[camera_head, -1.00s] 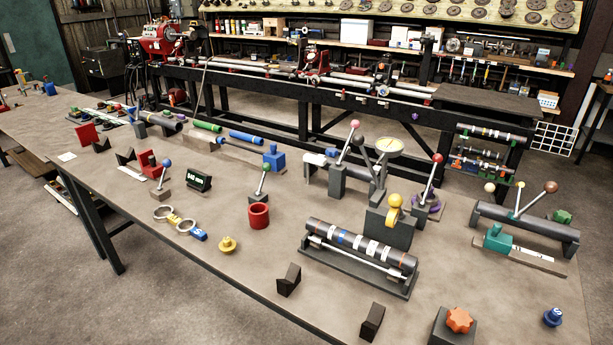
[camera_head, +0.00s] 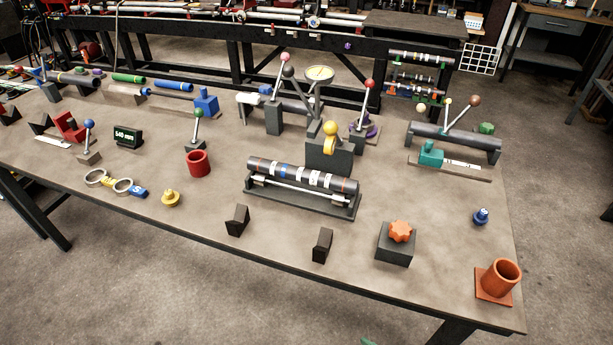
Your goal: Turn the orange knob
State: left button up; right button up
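The orange knob (camera_head: 401,231) is a lobed, star-shaped knob on top of a dark grey block (camera_head: 395,248). The block stands near the front edge of the table, right of the middle of the head view. Nothing touches the knob. Neither of my grippers shows in the view.
Two small black wedge blocks stand left of the knob block; the nearer one (camera_head: 322,245) is close to it. An orange tube on a square base (camera_head: 497,281) stands at the table's right front corner. A blue knob piece (camera_head: 481,217) lies behind it. The table (camera_head: 440,205) around the knob block is mostly bare.

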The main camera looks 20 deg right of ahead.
aim_at(400, 231)
jog(key=z, duration=1.3)
